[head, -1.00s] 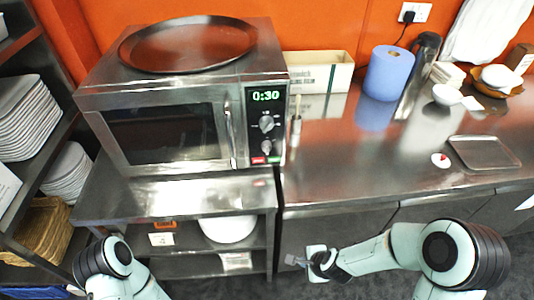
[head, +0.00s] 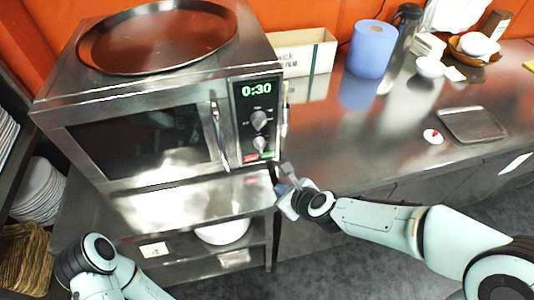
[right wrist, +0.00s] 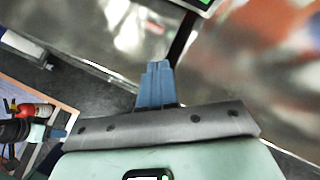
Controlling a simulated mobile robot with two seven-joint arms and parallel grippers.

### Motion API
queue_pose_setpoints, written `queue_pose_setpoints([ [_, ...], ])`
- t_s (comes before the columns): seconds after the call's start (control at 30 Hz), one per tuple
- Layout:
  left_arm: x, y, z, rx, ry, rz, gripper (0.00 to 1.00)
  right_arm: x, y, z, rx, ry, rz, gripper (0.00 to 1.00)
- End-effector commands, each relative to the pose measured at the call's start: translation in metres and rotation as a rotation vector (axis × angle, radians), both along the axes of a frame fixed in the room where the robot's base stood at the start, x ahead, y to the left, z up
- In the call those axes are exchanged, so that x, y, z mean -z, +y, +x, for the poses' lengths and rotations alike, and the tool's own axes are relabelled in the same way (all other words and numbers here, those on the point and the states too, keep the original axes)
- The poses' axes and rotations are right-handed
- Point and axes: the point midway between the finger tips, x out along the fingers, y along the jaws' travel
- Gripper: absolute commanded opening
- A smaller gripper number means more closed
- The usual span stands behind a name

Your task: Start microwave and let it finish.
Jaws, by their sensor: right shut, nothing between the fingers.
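The steel microwave (head: 140,143) stands on a steel stand with its door shut. Its green display (head: 257,88) reads 0:30. Below it are two knobs (head: 259,120), and at the panel's bottom a red button (head: 251,157) and a green button (head: 268,154). My right gripper (head: 281,170) is shut and empty, just below and right of the green button, apparently apart from it. In the right wrist view its blue fingers (right wrist: 157,75) are together, and a corner of a green-lit display shows at the top. What seems my left gripper (right wrist: 58,133) shows small at the left edge there.
A round dark tray (head: 157,38) lies on the microwave. A steel counter (head: 345,150) runs to the right, with a cardboard box (head: 304,55), a blue paper roll (head: 371,50) and a small tray (head: 470,126). Plates (head: 38,190) stand on a rack at the left.

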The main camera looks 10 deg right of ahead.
Motion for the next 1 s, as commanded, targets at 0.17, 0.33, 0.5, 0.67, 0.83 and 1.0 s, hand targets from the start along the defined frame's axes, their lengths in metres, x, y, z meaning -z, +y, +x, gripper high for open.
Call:
queue_pose_setpoints([
  [0.17, -0.001, 0.0, 0.0, 0.0, 0.0, 0.0, 0.4, 0.0, 0.0, 0.003, 0.0, 0.001, -0.001, 0.0],
  [0.33, -0.006, 0.0, 0.003, 0.0, -0.003, 0.0, 0.4, 0.0, 0.0, 0.018, -0.001, 0.001, -0.002, 0.0],
  [0.5, -0.015, 0.0, 0.007, 0.0, -0.009, 0.0, 0.4, -0.001, 0.001, 0.043, -0.002, 0.002, -0.002, 0.0],
  [0.67, -0.024, 0.0, 0.012, 0.0, -0.014, 0.001, 0.4, -0.001, 0.002, 0.065, -0.001, 0.0, -0.002, 0.0],
  [0.83, -0.029, 0.0, 0.015, 0.0, -0.017, 0.0, 0.4, 0.0, 0.003, 0.081, 0.0, 0.001, -0.002, 0.0],
  [1.0, -0.03, 0.0, 0.016, 0.0, -0.018, 0.001, 0.4, 0.0, 0.003, 0.088, -0.001, 0.0, -0.002, 0.0],
])
